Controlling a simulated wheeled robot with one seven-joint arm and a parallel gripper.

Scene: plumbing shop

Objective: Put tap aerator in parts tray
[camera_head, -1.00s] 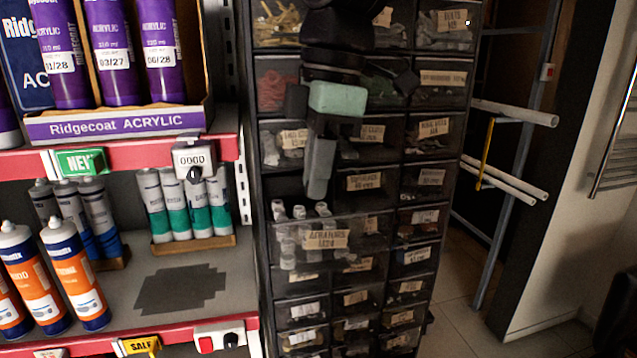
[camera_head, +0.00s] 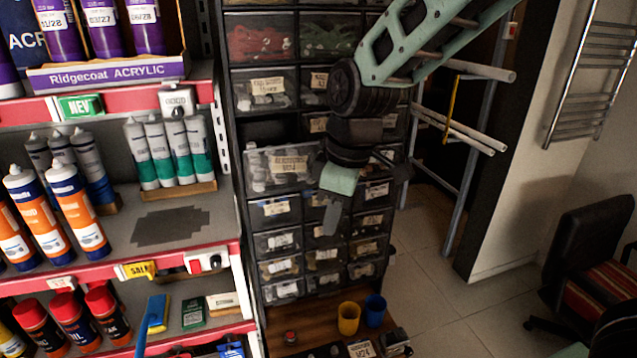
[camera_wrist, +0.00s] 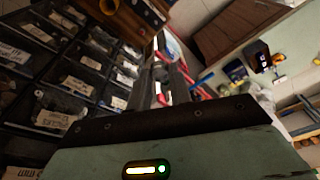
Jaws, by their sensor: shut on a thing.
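My gripper (camera_head: 329,222) hangs pointing down in front of the drawer cabinet, below and to the right of the open drawer labelled aerators (camera_head: 262,178). In the wrist view its fingers (camera_wrist: 165,80) are closed on a small pale thing (camera_wrist: 160,72), seemingly a tap aerator, partly hidden by the fingers. In the head view the held thing cannot be made out. More pale aerators show inside the open drawer. I cannot pick out the parts tray with certainty.
A wooden bench (camera_head: 312,318) lies below the cabinet, with a yellow cup (camera_head: 348,318) and a blue cup (camera_head: 375,310). Shelves of cartridges stand on the left. White pipes (camera_head: 460,125) stick out on the right. A chair (camera_head: 590,260) stands at far right.

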